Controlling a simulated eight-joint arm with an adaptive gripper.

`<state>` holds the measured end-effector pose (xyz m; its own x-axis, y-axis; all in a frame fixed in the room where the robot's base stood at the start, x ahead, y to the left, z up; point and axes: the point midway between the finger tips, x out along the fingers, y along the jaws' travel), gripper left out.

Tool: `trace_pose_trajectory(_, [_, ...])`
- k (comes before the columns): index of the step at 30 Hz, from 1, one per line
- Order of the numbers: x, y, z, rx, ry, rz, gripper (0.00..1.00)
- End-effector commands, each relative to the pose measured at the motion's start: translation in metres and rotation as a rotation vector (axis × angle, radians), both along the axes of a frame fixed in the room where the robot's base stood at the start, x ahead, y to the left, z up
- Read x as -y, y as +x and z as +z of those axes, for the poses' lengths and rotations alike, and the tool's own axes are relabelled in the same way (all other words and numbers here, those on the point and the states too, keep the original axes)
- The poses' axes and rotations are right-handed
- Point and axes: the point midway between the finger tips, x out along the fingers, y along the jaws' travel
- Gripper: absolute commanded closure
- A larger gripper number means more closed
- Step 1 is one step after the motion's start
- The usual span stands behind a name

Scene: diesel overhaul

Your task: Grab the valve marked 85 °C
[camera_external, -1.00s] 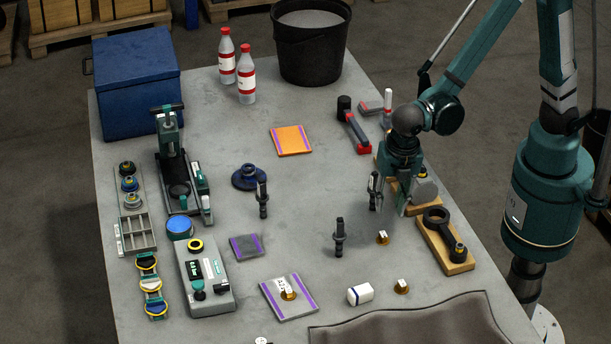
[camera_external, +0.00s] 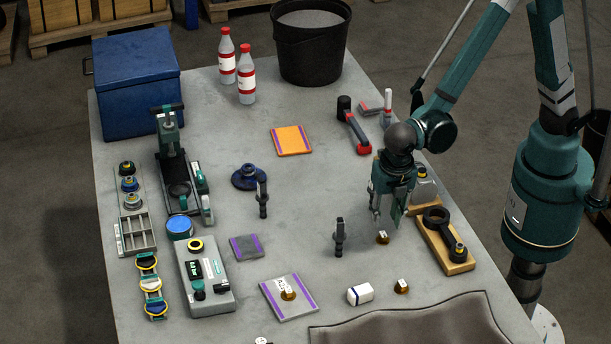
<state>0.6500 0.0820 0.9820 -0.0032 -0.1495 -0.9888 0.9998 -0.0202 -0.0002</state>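Several small brass valves with white tags are on the table. One valve (camera_external: 382,238) stands right by my gripper's fingertips, another valve (camera_external: 401,286) stands nearer the front right, and a third valve (camera_external: 288,294) sits on a grey pad with purple edges (camera_external: 306,309). The tag writing is too small to read, so I cannot tell which is marked 85 °C. My gripper (camera_external: 385,222) points down with its fingers apart, just above or behind the first valve. It appears empty. I cannot tell whether a finger touches the valve.
A wooden block with a connecting rod (camera_external: 459,266) lies close on the right. A white cylinder (camera_external: 360,294) and crumpled grey cloth (camera_external: 410,323) are in front.

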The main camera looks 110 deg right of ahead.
Motion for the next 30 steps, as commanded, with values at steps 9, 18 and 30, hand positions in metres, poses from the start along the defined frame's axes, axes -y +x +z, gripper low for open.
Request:
trace_pose_trajectory(9, [0.002, 0.000, -0.014, 0.000, 0.000, 0.000, 0.72])
trace_pose_trajectory(18, [0.002, 0.000, -0.014, 0.000, 0.000, 0.000, 0.72])
trace_pose_trajectory(30, [0.006, 0.000, -0.042, 0.000, 0.000, -0.001, 0.72])
